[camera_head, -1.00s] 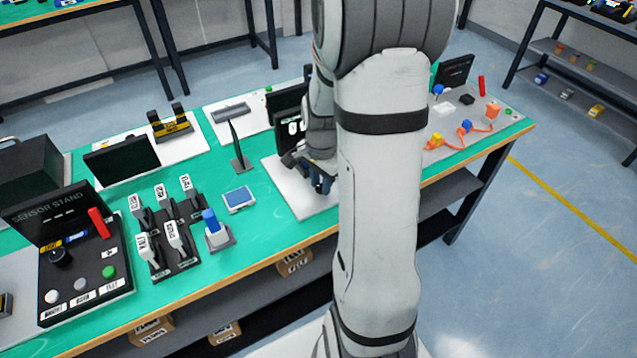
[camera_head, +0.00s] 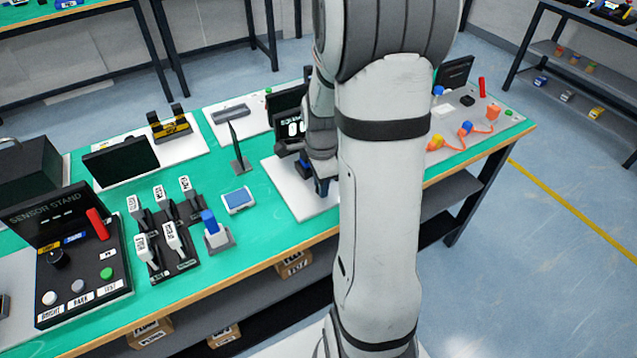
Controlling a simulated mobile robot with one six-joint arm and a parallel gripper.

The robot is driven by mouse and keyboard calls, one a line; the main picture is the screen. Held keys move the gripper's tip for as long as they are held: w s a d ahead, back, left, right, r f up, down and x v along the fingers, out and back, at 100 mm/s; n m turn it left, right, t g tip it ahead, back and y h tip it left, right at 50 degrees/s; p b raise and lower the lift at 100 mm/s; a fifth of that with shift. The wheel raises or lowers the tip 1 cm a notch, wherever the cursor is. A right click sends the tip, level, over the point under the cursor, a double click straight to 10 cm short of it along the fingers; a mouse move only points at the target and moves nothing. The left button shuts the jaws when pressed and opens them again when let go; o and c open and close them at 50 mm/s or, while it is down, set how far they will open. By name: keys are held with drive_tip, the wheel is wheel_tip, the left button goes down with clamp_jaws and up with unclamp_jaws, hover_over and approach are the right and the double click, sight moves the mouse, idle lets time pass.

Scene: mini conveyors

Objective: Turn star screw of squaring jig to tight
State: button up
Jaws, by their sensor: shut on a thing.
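My gripper (camera_head: 318,184) points down over a white base plate (camera_head: 290,193) near the middle of the bench, and looks shut at the jig there. My arm covers the right part of the plate. The squaring jig's star screw is hidden behind my gripper and arm, so its turn cannot be seen. A dark upright display (camera_head: 290,128) with white digits stands at the back of the plate, partly covered by my wrist.
Left of the plate are a thin dark upright plate (camera_head: 238,150), a small blue-topped box (camera_head: 238,200), a blue rocker on a grey stand (camera_head: 212,225) and a rack of labelled levers (camera_head: 172,238). The sensor stand (camera_head: 75,265) is far left. Orange parts (camera_head: 492,113) lie right of my arm.

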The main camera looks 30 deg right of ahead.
drive_tip(key=o, duration=1)
wheel_tip(320, 180, up, 7)
drive_tip(key=shift+r, duration=0.4)
